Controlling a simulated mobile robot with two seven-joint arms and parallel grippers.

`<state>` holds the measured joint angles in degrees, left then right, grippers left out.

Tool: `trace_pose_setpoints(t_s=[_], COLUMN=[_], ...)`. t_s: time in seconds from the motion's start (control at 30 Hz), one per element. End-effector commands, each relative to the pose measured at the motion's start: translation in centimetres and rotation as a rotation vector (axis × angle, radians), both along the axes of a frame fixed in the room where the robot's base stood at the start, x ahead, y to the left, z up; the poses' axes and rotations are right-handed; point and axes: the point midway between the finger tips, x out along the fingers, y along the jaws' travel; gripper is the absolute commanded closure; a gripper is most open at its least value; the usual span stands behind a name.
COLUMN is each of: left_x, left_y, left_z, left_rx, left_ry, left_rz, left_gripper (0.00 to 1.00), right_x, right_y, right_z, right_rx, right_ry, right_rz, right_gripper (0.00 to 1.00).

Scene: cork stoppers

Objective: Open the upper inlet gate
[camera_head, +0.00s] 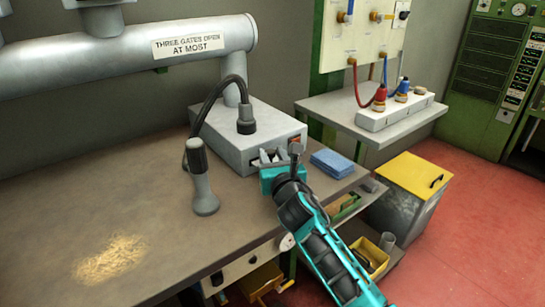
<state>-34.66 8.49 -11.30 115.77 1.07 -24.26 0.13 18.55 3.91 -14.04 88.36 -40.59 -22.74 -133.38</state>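No part can be clearly told as the upper inlet gate. A thick grey duct (120,62) crosses the upper left, with a label reading "THREE GATES OPEN AT MOST" (188,44). Grey fittings (98,17) on top of it are cut off by the frame edge. A narrower pipe runs down from its right end to a grey box (240,140) on the bench. My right gripper (281,158) is at the box's front right corner and hides part of it. Its finger gap is unclear, as is whether it touches the small grey block there. My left gripper is out of view.
A grey handled tool (201,178) with a black hose stands on the bench (150,200) near a sawdust pile (110,258).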

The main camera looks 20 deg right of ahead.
Motion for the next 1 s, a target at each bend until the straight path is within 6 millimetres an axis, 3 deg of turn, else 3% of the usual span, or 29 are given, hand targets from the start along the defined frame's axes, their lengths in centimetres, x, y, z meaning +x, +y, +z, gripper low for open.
trace_pose_setpoints(t_s=[0.37,0.7,0.9,1.0], left_x=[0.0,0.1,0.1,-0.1], left_y=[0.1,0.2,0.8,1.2], left_z=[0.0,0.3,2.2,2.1], left_rx=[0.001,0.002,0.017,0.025], left_ry=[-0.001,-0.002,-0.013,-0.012], left_rz=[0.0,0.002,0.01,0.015], left_gripper=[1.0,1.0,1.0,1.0], right_x=[0.0,-0.2,-2.8,-4.1], right_y=[0.0,-0.1,-1.1,-1.6], right_z=[0.0,0.1,0.3,0.2], right_rx=[0.0,-0.001,-0.006,-0.004], right_ry=[0.0,0.001,0.005,0.004], right_rz=[0.0,-0.001,-0.002,-0.002], right_gripper=[1.0,1.0,1.0,1.0])
